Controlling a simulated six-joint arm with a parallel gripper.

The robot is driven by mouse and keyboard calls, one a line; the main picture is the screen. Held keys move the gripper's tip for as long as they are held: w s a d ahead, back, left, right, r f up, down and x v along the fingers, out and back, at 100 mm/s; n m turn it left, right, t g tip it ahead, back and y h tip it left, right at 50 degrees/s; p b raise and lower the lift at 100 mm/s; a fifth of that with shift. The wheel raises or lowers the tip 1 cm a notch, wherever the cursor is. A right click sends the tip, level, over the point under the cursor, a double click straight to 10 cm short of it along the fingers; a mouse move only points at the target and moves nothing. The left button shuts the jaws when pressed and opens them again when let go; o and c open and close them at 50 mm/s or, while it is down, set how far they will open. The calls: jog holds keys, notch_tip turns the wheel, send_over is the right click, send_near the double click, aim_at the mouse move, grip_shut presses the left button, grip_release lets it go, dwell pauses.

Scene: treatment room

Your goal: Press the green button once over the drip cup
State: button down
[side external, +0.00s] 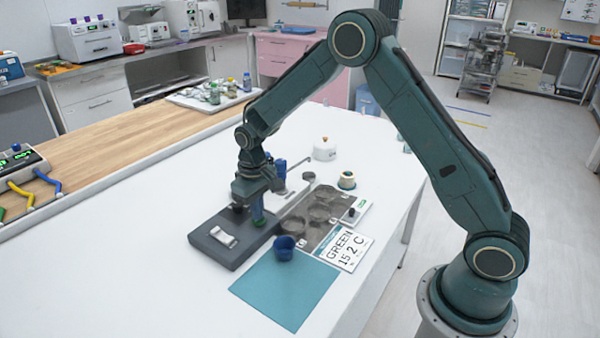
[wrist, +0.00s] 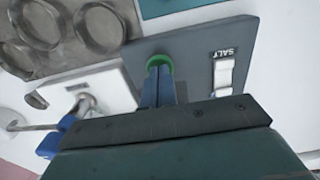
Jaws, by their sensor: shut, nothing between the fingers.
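My gripper (wrist: 160,68) is shut and empty, its narrow blue fingers pointing down at the round green button (wrist: 160,60) on the dark grey box. The fingertips overlap the button in the wrist view; I cannot tell whether they touch it or press it. The grey box (side external: 212,255) has a white switch (wrist: 223,76) labelled SALT beside the button. In the side view my gripper (side external: 258,222) is over the box's back right part, and the button is hidden. A small dark blue cup (side external: 284,250), likely the drip cup, stands just right of the box.
A metal tray with round wells (side external: 309,232), a card reading GREEN 15 2 C (side external: 345,250) and a teal mat (side external: 285,296) lie nearby. A white device (side external: 359,212), a small cup (side external: 347,181) and a white pot (side external: 325,152) stand behind.

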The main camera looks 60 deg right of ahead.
jog(key=shift+r, duration=0.95)
notch_tip(320, 180, up, 6)
dwell(1.0)
